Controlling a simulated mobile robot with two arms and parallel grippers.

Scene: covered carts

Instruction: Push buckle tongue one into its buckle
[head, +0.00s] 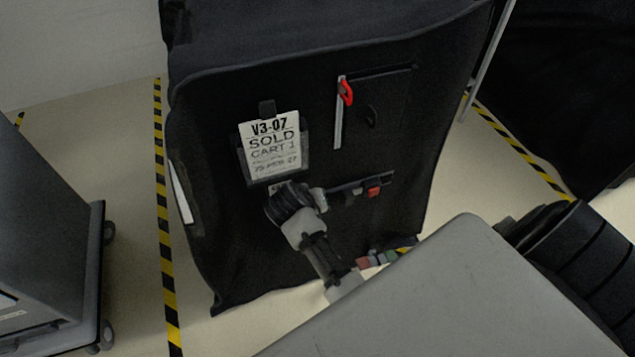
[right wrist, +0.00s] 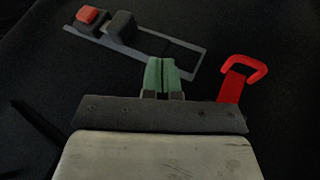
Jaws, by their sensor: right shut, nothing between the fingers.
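A dark strap plate (head: 340,190) lies across the front of the black-covered cart. It carries a red-buttoned buckle piece (head: 373,191) near its right end. In the right wrist view, the red button (right wrist: 88,15) sits at the upper left, with a black block (right wrist: 121,26) beside it on the plate (right wrist: 190,62); which piece is tongue one I cannot tell. My right gripper (head: 322,197) is at the plate's left end. Its green fingers (right wrist: 162,72) are shut and empty, their tips close to the plate's lower edge; contact is unclear. My left gripper is out of view.
A red hook (right wrist: 240,76) is right of the fingers. A red pull (head: 345,92) sits on a pale upright strip higher on the cart. A sign pouch (head: 271,143) hangs upper left. A grey cabinet (head: 45,240) stands left; striped floor tape (head: 162,200) runs between.

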